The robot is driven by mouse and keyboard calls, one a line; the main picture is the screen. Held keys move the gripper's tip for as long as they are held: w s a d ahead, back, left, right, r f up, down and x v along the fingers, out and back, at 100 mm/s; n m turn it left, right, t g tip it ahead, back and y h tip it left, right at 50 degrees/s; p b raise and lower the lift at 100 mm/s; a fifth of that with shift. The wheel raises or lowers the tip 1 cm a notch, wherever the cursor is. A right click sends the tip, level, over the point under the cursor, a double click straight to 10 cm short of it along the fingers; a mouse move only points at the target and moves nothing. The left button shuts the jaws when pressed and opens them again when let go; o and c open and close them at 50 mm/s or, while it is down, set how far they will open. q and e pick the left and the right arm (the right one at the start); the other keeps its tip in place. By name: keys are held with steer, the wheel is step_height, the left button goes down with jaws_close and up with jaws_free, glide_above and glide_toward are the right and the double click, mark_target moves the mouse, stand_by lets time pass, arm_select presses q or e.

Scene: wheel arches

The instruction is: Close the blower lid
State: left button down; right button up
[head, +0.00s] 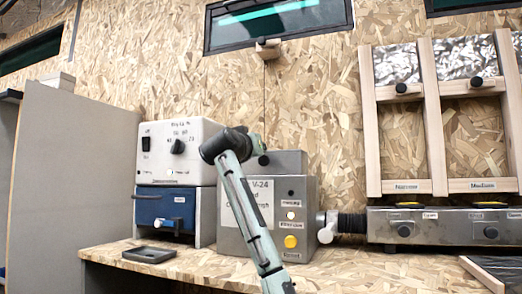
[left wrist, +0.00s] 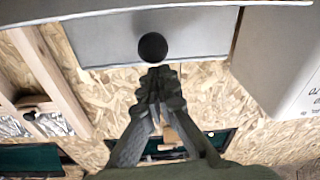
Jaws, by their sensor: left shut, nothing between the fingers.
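The blower (head: 299,190) is a grey metal box with a "V-24" label, buttons and a yellow knob, standing on the wooden bench. Its grey lid (head: 291,161) shows above the back of the box and looks raised, with a round black knob (head: 263,160). My left gripper (head: 257,146) is at the lid's upper edge, beside the knob. In the left wrist view the lid (left wrist: 100,35) fills the top, and its black knob (left wrist: 153,47) lies just beyond the fingertips of my left gripper (left wrist: 158,73). The fingers are together and empty. My right gripper is not in view.
A white and blue device (head: 178,165) stands left of the blower, with a black tray (head: 149,254) before it. The chipboard wall (head: 330,90) is close behind.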

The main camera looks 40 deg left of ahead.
arm_select(q)
steer(key=shift+s+f, duration=0.25)
steer(key=shift+f, duration=0.4)
